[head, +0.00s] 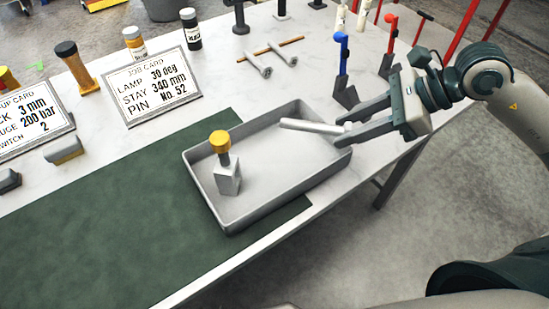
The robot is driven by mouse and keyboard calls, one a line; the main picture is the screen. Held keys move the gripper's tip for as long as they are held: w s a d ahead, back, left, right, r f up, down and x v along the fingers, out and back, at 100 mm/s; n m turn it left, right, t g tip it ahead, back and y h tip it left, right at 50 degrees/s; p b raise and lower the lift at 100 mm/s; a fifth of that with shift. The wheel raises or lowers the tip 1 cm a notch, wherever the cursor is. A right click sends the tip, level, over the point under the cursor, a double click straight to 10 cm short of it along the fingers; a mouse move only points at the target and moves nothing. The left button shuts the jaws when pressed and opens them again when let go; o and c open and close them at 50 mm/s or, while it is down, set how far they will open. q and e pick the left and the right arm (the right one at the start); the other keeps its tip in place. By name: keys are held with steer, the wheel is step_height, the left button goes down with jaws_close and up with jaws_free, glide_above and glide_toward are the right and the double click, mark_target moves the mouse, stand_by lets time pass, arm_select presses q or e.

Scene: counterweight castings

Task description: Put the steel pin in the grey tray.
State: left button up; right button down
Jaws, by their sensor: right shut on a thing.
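The steel pin (309,126) is a plain light-grey rod. My right gripper (345,135) is shut on its right end, and the pin points left from the jaws, roughly level. The pin shows over the far right part of the grey tray (240,219); I cannot tell its exact height above the floor of the tray. The tray is shallow and rectangular and lies partly on a green mat. A grey block with a yellow-topped knob (228,178) stands upright in the left part of the tray. My left gripper is not in view.
A job card (152,86) stands behind the tray, with bottles beyond it. Two hammer-like tools (260,68) lie farther back. Blue-topped (343,65) and red-topped (388,50) levers stand close behind my right gripper. The green mat (110,230) is clear at front left.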

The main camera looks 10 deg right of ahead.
mark_target(335, 127)
steer(key=shift+w+a, duration=0.15)
steer(key=shift+a, duration=0.1)
steer(key=shift+w+a+f+p, duration=0.2)
steer(key=shift+a+f+p, duration=0.1)
steer(key=shift+a, duration=0.15)
steer(key=shift+w+a+f+p, duration=0.2)
steer(key=shift+a+p, duration=0.1)
steer(key=shift+a, duration=0.15)
steer(key=shift+w+a+f+p, duration=0.25)
steer(key=shift+w+a+f, duration=0.1)
steer(key=shift+a, duration=0.2)
steer(key=shift+w+a+f+p, duration=0.2)
steer(key=shift+a+f, duration=0.15)
steer(key=shift+a, duration=0.15)
steer(key=x, duration=0.2)
steer(key=p+x, duration=0.1)
steer(key=x, duration=0.2)
steer(key=a+r+p+x, duration=0.1)
steer(key=x, duration=0.1)
steer(key=shift+w+a+f, duration=0.1)
steer(key=shift+w+a, duration=0.05)
steer(key=shift+w, duration=0.2)
steer(key=shift+a+f, duration=0.1)
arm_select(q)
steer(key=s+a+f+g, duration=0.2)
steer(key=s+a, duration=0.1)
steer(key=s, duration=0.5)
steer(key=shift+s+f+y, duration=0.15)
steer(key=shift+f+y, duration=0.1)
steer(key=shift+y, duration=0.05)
